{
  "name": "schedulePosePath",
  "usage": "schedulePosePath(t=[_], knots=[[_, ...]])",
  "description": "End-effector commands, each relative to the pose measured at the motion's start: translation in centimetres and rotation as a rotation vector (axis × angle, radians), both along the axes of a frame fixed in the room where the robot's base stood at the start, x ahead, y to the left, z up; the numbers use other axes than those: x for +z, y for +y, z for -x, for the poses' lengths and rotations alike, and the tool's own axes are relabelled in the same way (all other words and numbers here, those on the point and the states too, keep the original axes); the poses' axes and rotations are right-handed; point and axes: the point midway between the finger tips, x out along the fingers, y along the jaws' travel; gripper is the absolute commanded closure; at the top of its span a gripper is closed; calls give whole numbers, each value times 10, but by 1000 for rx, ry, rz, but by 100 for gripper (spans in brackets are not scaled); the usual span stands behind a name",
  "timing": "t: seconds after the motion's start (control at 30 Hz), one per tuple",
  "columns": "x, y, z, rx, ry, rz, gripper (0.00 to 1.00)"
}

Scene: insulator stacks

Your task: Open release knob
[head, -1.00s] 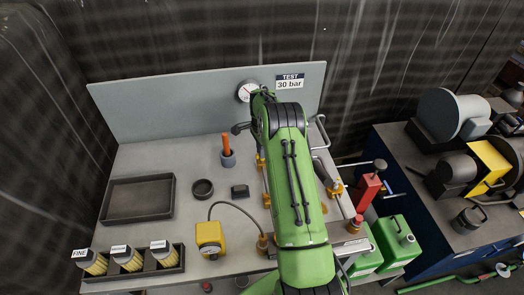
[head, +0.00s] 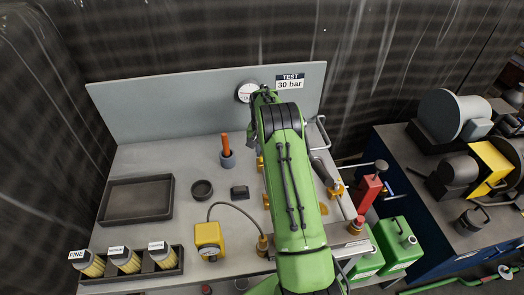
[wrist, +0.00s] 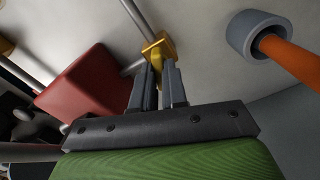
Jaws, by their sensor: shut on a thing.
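In the wrist view my gripper (wrist: 158,82) is shut on a yellow, brass-coloured fitting (wrist: 158,48), which sits at the fingertips with a grey pipe running from it. I take this to be the release knob, but its shape is mostly hidden between the fingers. How far it is turned cannot be told. In the head view my green arm reaches over the bench and hides the gripper and the held fitting. A round dial gauge (head: 247,92) is on the back panel, left of a "TEST 30 bar" sign (head: 290,81).
A red block (wrist: 88,82) is close left of the fingers. A grey cup (wrist: 258,35) with an orange handle is to the right. On the bench (head: 150,235) are an empty tray (head: 137,217), a yellow box (head: 209,236) with a hose, and a red pump (head: 369,190) at right.

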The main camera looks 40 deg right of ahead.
Motion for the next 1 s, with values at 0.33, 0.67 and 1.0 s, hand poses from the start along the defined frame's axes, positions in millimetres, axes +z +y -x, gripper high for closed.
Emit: schedulePosePath(t=[0.33,0.67,1.0], knots=[[1,0,-1,232,-4,2,100],[2,-1,-1,327,-4,3,100],[2,-1,-1,336,-5,3,100]])
